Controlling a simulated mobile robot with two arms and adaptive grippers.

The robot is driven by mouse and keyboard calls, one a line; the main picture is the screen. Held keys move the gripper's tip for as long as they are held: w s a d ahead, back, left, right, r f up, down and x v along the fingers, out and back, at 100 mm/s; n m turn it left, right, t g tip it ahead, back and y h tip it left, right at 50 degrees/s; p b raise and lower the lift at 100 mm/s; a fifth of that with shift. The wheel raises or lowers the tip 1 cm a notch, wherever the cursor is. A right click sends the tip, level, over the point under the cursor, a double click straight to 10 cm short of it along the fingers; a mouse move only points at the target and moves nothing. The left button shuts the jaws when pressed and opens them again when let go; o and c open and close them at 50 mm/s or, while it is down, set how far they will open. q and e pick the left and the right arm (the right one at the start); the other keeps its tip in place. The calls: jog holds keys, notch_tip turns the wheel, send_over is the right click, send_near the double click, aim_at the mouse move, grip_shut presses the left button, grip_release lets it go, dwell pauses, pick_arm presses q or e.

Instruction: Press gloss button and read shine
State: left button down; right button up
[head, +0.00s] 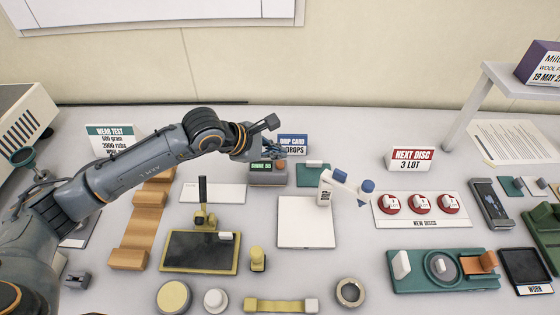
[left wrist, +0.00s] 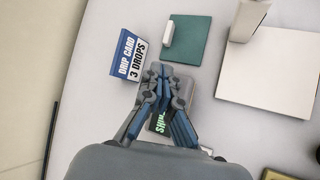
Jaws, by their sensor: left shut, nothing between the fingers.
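The gloss meter (head: 268,178) is a small grey box with a dark display showing green characters, too small to read surely in the head view. It stands behind the white square pad. In the left wrist view the green lettering on the meter (left wrist: 158,124) starts "SHI"; the rest is covered by my gripper. My left gripper (head: 248,156) is shut and empty, pointing down over the meter. In the left wrist view the closed fingertips (left wrist: 165,72) lie over the meter's far side, hiding its button. I cannot tell whether they touch it. My right gripper is not in view.
A blue drip card sign (head: 293,143) stands close behind the meter, with a green pad (head: 313,175) to its right. A black tray (head: 200,252) lies in front left.

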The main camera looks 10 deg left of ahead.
aim_at(277, 165)
pick_arm(q)
jog(key=shift+r+p, duration=0.75)
jog(key=shift+r, duration=1.45)
jog(key=shift+f, duration=0.1)
